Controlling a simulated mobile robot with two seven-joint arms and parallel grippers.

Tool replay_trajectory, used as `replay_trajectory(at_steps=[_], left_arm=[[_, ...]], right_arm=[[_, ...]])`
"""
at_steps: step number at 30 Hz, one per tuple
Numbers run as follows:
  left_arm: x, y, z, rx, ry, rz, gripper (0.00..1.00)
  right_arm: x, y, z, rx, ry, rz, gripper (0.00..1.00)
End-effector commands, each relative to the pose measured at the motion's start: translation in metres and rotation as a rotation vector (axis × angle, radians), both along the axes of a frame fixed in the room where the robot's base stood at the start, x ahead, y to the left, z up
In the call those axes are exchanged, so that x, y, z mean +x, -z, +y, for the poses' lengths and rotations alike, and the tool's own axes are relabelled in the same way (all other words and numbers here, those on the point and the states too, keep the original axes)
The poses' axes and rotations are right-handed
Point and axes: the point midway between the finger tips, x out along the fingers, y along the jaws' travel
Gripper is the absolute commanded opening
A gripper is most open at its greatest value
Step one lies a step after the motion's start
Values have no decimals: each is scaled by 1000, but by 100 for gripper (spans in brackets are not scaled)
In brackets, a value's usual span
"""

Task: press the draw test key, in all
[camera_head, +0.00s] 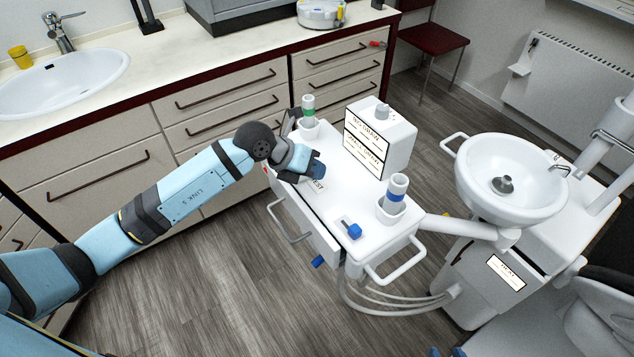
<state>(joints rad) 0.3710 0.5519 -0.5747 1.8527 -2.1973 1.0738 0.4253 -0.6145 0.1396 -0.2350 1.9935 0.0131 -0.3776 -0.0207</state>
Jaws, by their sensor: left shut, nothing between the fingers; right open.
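A white cart (330,225) stands at the middle, with a label ending in "TEST" (317,186) on its top. My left gripper (316,168) is shut and empty, low over the cart top just behind that label. It covers the surface there, so I cannot see a key under it or tell whether it touches one. A white box (397,150) with two label plates stands on the cart's far side; its small print is hard to read. At the bottom edge, two blue tips of my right gripper (446,352) show apart, open and away from the cart.
A green-banded holder (309,108) and a blue-banded holder (396,188) stand on the cart. A blue lever (348,229) sits near its front edge. A white basin (512,180) is at the right. Drawers and a counter (190,60) run behind my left arm.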

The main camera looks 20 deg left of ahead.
Motion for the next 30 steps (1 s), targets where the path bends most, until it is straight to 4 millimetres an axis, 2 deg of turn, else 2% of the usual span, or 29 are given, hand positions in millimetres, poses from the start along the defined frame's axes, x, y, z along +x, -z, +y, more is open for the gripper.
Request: replay_trajectory(at_steps=[30], left_arm=[[0,9,0,0,0,0,0]], right_arm=[[0,4,0,0,0,0,43]])
